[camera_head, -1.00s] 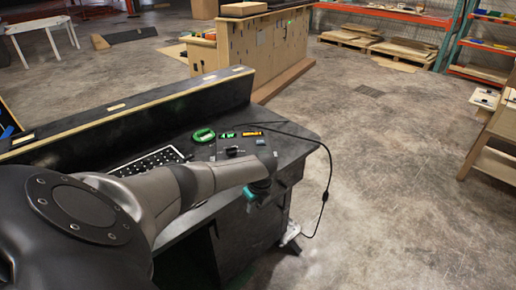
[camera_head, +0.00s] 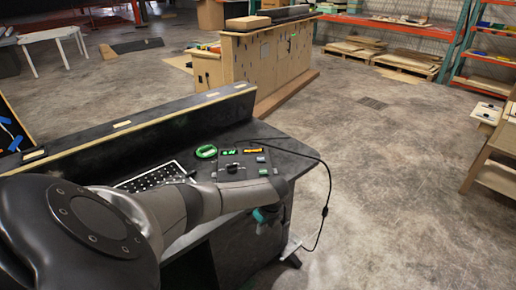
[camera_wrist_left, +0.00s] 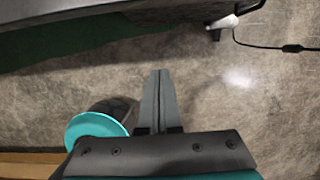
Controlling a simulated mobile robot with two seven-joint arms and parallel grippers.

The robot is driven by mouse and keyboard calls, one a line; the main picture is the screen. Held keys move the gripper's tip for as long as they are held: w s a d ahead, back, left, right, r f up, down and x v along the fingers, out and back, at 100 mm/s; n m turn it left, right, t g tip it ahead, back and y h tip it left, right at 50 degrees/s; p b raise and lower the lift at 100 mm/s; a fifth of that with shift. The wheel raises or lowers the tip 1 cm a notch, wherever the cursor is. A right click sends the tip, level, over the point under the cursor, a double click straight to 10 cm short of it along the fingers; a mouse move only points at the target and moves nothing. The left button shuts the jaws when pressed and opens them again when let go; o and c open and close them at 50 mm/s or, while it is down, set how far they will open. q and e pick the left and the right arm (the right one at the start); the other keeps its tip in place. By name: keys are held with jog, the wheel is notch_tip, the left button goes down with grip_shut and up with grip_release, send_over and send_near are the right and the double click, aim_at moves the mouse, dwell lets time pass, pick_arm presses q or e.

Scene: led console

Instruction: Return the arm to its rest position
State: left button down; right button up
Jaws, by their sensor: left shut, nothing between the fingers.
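My left arm comes in from the left in the head view and reaches along the front of the black desk (camera_head: 285,147). My left gripper (camera_head: 266,222) hangs at the desk's front edge, mostly hidden behind my wrist. In the left wrist view its two fingers (camera_wrist_left: 157,76) are pressed together with nothing between them, above the concrete floor. The console panel (camera_head: 242,170) with green and yellow lit parts lies on the desk beyond my wrist. My right gripper does not show.
A green ring (camera_head: 206,152) and a black-and-white keypad (camera_head: 150,178) are on the desk. A black cable (camera_head: 326,190) drops from the desk's right side to the floor. The floor to the right is clear.

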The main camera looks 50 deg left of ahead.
pick_arm(q)
jog(key=p+v, duration=0.2)
jog(key=v, duration=0.6)
jog(key=shift+s+a+p, duration=0.15)
jog(key=shift+a+p, duration=0.05)
jog(key=shift+p, duration=0.15)
jog(key=s+d+f+n, duration=0.3)
jog(key=s+f, duration=0.2)
jog(key=f, duration=0.2)
jog(key=s+d+f+n+t+h, duration=0.1)
jog(key=s+d+f+n, duration=0.25)
jog(key=f, duration=0.45)
jog(key=s+d+f+n, duration=0.3)
jog(key=s+f, duration=0.2)
jog(key=f, duration=0.2)
jog(key=s+d+f+n, duration=0.2)
jog(key=s+d, duration=0.1)
jog(key=s, duration=0.4)
jog(key=s+d+f+n+h, duration=0.1)
jog(key=s+d+f+n, duration=0.1)
jog(key=s, duration=0.6)
jog(key=s+d+f+n, duration=0.2)
jog(key=s+d+f, duration=0.2)
jog(key=s, duration=0.4)
jog(key=shift+d+h+b, duration=0.3)
jog(key=shift+d+h, duration=0.1)
jog(key=shift+d, duration=0.35)
